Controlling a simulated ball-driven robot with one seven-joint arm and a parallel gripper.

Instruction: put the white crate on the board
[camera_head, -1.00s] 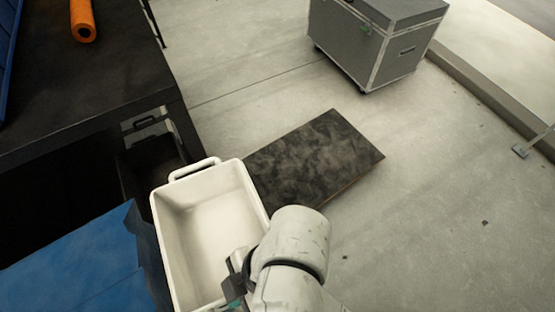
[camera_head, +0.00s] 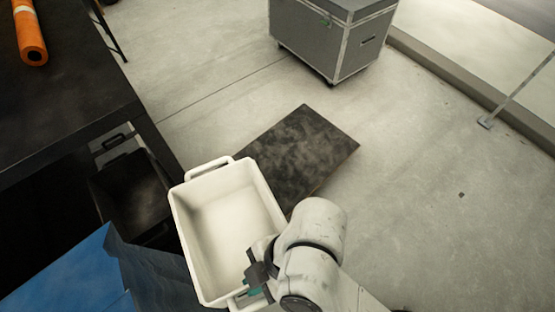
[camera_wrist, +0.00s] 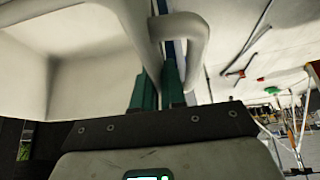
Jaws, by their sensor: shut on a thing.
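The white crate (camera_head: 228,218) is an empty open-topped box with a handle at each end. It is held in front of me, at the lower middle of the head view. My gripper (camera_head: 257,284) is shut on the crate's near handle; in the wrist view its green fingers (camera_wrist: 158,90) close at the crate's rim and handle. The board (camera_head: 303,150) is a dark, mottled flat panel on the floor, just beyond and right of the crate. The crate hides the board's near left corner. I cannot tell how high the crate is above the floor.
A dark table (camera_head: 70,90) with an orange roll (camera_head: 31,35) stands at left, a black crate (camera_head: 133,195) under it. A blue sheet (camera_head: 75,275) lies at lower left. A grey case (camera_head: 335,40) stands beyond the board. The floor (camera_head: 430,190) at right is mostly clear.

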